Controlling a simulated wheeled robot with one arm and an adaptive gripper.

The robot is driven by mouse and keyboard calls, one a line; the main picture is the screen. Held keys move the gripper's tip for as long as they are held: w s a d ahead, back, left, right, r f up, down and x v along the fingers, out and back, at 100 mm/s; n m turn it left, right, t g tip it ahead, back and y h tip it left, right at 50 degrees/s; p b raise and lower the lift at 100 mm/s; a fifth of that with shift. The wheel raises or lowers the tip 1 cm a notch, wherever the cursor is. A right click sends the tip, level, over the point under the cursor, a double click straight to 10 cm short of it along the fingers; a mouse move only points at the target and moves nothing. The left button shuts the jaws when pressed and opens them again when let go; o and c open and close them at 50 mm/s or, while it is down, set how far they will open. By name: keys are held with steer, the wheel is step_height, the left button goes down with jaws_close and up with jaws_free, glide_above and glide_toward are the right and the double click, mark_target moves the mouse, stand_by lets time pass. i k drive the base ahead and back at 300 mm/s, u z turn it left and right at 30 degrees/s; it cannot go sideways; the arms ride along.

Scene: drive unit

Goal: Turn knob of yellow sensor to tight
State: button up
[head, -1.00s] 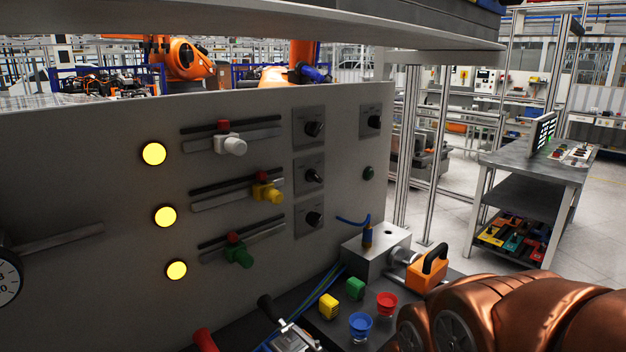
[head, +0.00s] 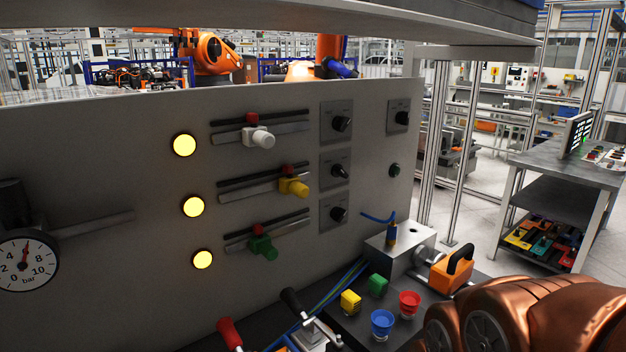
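The yellow sensor (head: 293,187) sits on the middle slotted rail of the grey panel, with a red piece (head: 287,170) at its top. A white sensor (head: 259,137) is on the rail above it and a green sensor (head: 262,247) on the rail below. To the right of the yellow sensor is a black rotary knob (head: 340,171) on a square plate, one of several such knobs. My copper-coloured arm shows at the bottom right; my gripper is not in the picture. Nothing touches the yellow sensor.
Three lit yellow lamps (head: 193,207) and a pressure gauge (head: 27,262) are on the panel's left. In front stand yellow, green, red and blue pieces, a metal block (head: 395,247) with an orange-handled part (head: 452,272), and black and red levers (head: 230,333). A shelf overhangs the panel.

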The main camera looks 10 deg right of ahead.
mark_target(338, 170)
steer(key=u, duration=2.15)
steer(key=k, duration=0.9)
steer(key=z, duration=1.75)
